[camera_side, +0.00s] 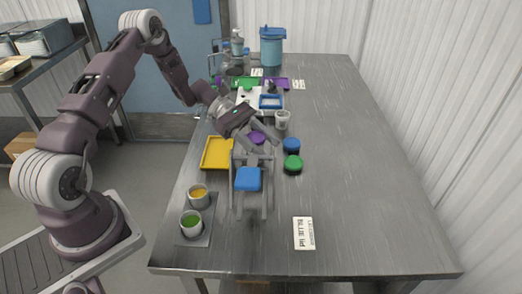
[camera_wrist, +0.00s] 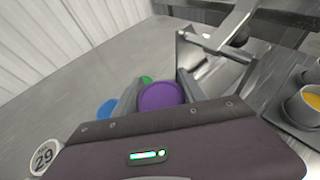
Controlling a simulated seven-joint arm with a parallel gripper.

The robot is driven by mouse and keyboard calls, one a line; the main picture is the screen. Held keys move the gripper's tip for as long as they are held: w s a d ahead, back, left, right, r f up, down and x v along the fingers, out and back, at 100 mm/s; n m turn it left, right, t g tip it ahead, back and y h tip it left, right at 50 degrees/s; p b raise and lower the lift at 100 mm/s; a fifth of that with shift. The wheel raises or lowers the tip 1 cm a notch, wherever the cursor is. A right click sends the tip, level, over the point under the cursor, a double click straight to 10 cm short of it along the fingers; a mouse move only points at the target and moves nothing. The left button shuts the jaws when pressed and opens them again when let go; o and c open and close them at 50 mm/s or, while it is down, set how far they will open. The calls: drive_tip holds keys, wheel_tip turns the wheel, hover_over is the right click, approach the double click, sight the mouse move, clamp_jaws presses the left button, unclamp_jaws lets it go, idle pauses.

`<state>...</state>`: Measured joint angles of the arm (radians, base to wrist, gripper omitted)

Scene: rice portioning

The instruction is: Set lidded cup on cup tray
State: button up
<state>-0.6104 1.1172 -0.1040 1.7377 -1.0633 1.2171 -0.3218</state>
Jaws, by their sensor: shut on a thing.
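My gripper (camera_wrist: 160,98) is shut on a purple-lidded cup; its round purple lid (camera_wrist: 163,96) shows between the fingers in the wrist view. In the side view the lid (camera_side: 257,138) is partly behind my fingers, and the cup body is hidden there. My gripper (camera_side: 260,139) is above the table, behind the grey frame stand. I cannot tell for certain which tray is the cup tray. An empty yellow tray (camera_side: 207,160) lies left of my gripper. A white tray with a blue-edged recess (camera_side: 270,102) lies farther back.
The grey frame stand (camera_side: 238,200) has a blue top piece (camera_side: 248,179). Blue (camera_side: 291,145) and green (camera_side: 292,163) lids lie to the right. Two small containers, yellow (camera_side: 198,195) and green (camera_side: 190,222) inside, stand front left. A pale cup (camera_side: 282,120) stands behind.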

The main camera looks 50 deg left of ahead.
sight(227, 153)
drive_tip(key=r, duration=0.7)
drive_tip(key=shift+s+a+r, duration=0.1)
drive_tip(key=shift+a+r, duration=0.15)
drive_tip(key=shift+a, duration=0.05)
drive_tip(key=s+a+f+n+t+y, duration=0.2)
drive_tip(key=s+a+n+t, duration=0.25)
drive_tip(key=a, duration=0.55)
wheel_tip(227, 153, down, 9)
drive_tip(key=shift+a+r, duration=0.15)
drive_tip(key=o, duration=1.4)
drive_tip(key=shift+c, duration=0.2)
